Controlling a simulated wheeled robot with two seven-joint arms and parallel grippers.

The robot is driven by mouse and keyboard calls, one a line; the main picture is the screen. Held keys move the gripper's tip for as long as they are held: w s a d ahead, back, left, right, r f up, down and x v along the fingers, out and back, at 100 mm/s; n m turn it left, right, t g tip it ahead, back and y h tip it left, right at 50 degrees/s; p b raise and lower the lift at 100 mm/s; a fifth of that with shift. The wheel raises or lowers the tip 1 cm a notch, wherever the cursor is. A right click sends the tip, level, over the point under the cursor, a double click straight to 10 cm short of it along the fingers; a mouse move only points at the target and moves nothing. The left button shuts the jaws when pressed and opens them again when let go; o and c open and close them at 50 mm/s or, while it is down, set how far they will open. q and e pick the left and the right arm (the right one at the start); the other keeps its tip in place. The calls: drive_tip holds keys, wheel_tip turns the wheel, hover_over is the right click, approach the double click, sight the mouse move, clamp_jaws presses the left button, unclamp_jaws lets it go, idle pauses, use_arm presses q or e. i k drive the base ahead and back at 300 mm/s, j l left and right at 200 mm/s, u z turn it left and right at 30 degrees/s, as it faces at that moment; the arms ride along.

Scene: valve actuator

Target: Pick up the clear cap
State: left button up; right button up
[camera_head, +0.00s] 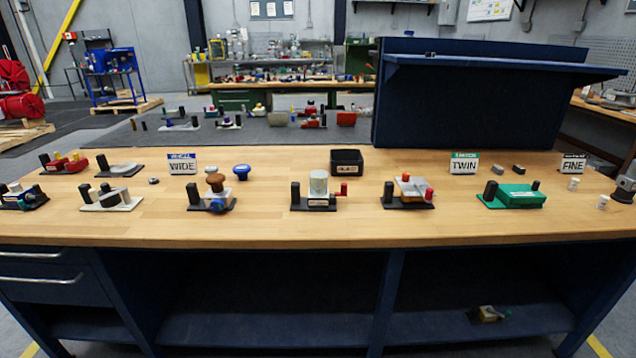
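I cannot clearly make out a clear cap. A pale grey, glassy-looking cylinder (319,183) stands upright on a black-based fixture (314,203) at the middle of the wooden bench; it may be the cap, but its material is too small to tell. A fixture with a pale, partly see-through block (411,187) and red knobs stands to its right.
The wooden bench (270,222) has a clear front strip. Signs read WIDE (183,165), TWIN (464,164) and FINE (573,165). A black bin (346,162), a green fixture (512,196) and several other fixtures stand on it. A dark blue raised panel (470,105) rises behind.

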sight(318, 178)
drive_tip(key=i+j+z, duration=0.15)
drive_tip(key=i+z, duration=0.2)
drive_tip(key=i+j+z, duration=0.55)
drive_tip(key=z, duration=0.15)
drive_tip(key=i+j, duration=0.05)
drive_tip(key=i, duration=0.05)
